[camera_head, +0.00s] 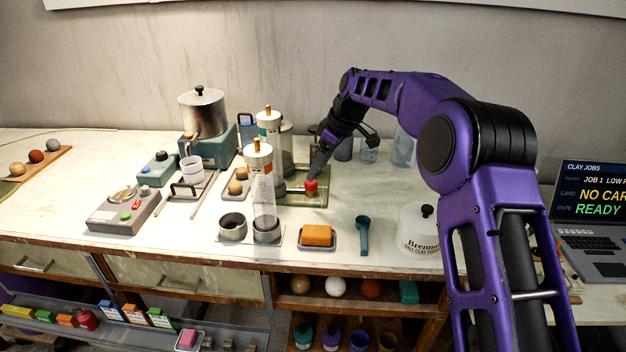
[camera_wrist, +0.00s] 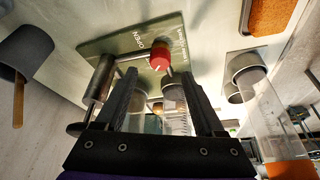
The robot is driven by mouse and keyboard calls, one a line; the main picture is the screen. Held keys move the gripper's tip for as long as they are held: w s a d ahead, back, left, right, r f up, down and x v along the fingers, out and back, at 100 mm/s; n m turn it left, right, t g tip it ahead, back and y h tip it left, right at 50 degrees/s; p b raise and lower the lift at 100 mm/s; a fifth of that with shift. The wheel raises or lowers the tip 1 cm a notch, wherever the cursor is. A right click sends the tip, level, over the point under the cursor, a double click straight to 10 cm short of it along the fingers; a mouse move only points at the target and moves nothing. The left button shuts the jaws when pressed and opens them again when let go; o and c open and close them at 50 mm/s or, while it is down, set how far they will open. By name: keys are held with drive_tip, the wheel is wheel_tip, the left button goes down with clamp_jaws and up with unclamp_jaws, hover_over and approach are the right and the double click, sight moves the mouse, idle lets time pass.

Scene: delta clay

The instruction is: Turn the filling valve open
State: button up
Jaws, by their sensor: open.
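The filling valve is a red round knob (camera_head: 311,184) on a green plate (camera_head: 318,199) near the middle of the table. In the wrist view the knob (camera_wrist: 160,55) shows a pale mark on its face, and "OPEN" is printed on the plate (camera_wrist: 105,47) beside it. My gripper (camera_head: 316,167) is just above and beside the knob, pointing down. In the wrist view my gripper (camera_wrist: 158,75) is open and empty, with the knob just beyond and between the fingertips. I cannot tell whether a finger touches it.
Clear cylinders with gold caps (camera_head: 260,185) stand close left of the plate. Clear cups (camera_head: 369,150) stand behind. A white lidded tub (camera_head: 420,240) is at right.

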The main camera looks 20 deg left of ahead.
sight(313, 182)
drive_tip(key=x, duration=0.5)
drive_tip(key=shift+r, duration=0.1)
clamp_jaws()
